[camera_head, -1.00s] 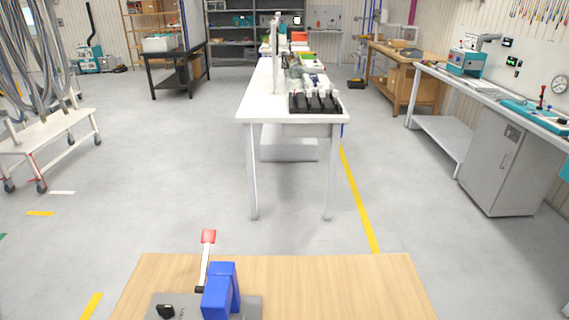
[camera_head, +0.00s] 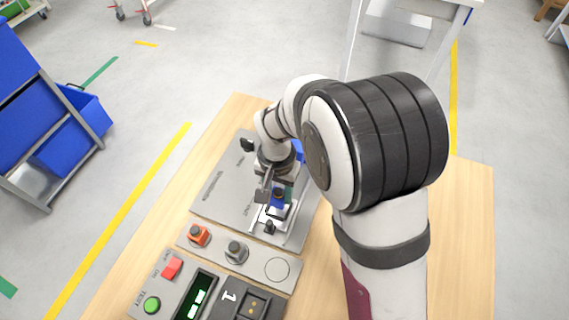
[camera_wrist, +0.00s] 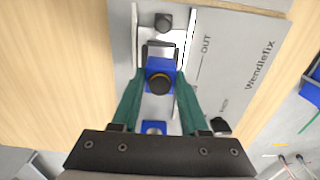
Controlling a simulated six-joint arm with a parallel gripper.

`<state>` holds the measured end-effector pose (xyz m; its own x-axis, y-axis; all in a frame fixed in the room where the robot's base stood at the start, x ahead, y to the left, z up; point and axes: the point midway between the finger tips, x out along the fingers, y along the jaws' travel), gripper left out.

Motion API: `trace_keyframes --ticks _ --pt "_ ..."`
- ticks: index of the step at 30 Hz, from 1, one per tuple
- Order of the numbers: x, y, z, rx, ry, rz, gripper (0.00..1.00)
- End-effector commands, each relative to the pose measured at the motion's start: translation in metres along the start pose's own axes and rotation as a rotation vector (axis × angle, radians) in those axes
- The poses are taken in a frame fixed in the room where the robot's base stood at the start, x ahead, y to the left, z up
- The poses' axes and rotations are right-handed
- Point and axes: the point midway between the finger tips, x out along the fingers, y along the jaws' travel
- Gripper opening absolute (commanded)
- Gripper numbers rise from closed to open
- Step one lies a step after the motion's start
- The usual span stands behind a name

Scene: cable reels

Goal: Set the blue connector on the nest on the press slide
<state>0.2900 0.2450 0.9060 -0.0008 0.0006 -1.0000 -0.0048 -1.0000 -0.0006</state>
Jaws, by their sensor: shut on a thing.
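In the head view the connector (camera_head: 278,199) is a small blue block over the pale press slide (camera_head: 262,223). The slide (camera_wrist: 140,30) also shows in the wrist view, with light side rails and a dark knob (camera_wrist: 164,22) at its end. The nest is mostly hidden under the connector. I cannot tell whether the two touch.
The press's grey base plate (camera_head: 215,190) lies on the wooden table (camera_head: 460,230). The blue press body (camera_head: 298,150) is partly hidden behind my arm. Orange (camera_head: 198,235) and grey (camera_head: 236,250) controls and a button panel (camera_head: 170,290) are in front. Blue bins (camera_head: 80,120) stand left.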

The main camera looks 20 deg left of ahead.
Motion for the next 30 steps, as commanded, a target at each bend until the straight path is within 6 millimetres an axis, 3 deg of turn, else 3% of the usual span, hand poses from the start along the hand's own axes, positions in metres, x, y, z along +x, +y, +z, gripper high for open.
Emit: trace_keyframes --ticks 4,16,27,28,30 --pt "0.015 0.000 0.000 -0.003 0.000 0.000 0.00" --pt "0.019 0.000 0.001 -0.005 0.001 -0.001 0.00" --pt "0.037 0.000 0.001 -0.005 0.000 0.000 0.00" --pt "0.036 0.000 0.001 -0.005 0.001 -0.001 0.49" --pt "0.036 0.000 0.001 -0.005 0.001 -0.001 0.62"
